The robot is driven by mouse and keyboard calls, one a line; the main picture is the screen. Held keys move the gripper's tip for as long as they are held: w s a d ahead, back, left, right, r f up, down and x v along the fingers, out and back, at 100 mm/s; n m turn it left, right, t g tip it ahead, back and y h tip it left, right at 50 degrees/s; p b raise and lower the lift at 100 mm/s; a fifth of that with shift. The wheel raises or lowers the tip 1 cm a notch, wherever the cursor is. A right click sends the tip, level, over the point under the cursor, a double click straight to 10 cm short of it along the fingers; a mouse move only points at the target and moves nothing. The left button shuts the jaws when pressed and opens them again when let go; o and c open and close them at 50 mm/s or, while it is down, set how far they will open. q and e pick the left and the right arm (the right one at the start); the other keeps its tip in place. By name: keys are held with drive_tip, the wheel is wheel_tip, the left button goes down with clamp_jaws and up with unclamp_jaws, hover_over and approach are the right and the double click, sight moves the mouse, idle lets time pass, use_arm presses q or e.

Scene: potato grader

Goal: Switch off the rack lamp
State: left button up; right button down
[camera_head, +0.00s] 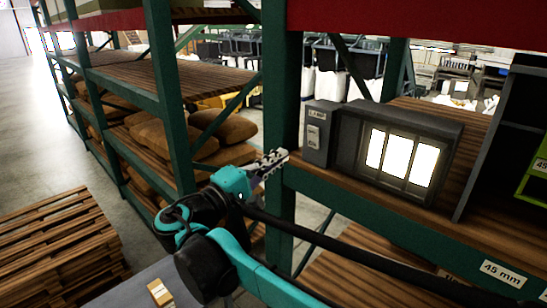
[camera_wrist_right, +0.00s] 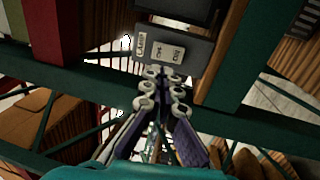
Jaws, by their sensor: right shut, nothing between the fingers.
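The rack lamp (camera_head: 405,150) is a dark housing with several bright, lit panels on the rack shelf. A grey switch box (camera_head: 321,155) stands at its left, with a small label on top and a pale rocker switch (camera_head: 313,136) on its front. My right gripper (camera_head: 284,156) is shut and empty, just left of the box and a little below the switch. In the right wrist view, the closed fingertips (camera_wrist_right: 162,76) point at the switch box, near the pale rocker (camera_wrist_right: 171,54). I cannot tell whether they touch it. My left gripper is not in view.
A green rack post (camera_head: 281,70) stands right behind my right gripper. The shelf's green front beam (camera_head: 390,215) runs below the lamp. Brown sacks (camera_head: 225,127) lie on the left shelves, and wooden pallets (camera_head: 55,240) are stacked on the floor at left.

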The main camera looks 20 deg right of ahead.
sight(314, 132)
drive_tip(key=p+x, duration=0.2)
drive_tip(key=x, duration=0.8)
drive_tip(key=shift+d, duration=0.1)
drive_tip(key=shift+w+d+r+g+y+p, duration=0.1)
drive_tip(key=shift+d+r+g+y+p, duration=0.4)
drive_tip(key=shift+p, duration=0.55)
drive_tip(key=shift+a+f+b, duration=0.2)
drive_tip(key=shift+f+b, duration=0.1)
drive_tip(key=shift+b, duration=0.1)
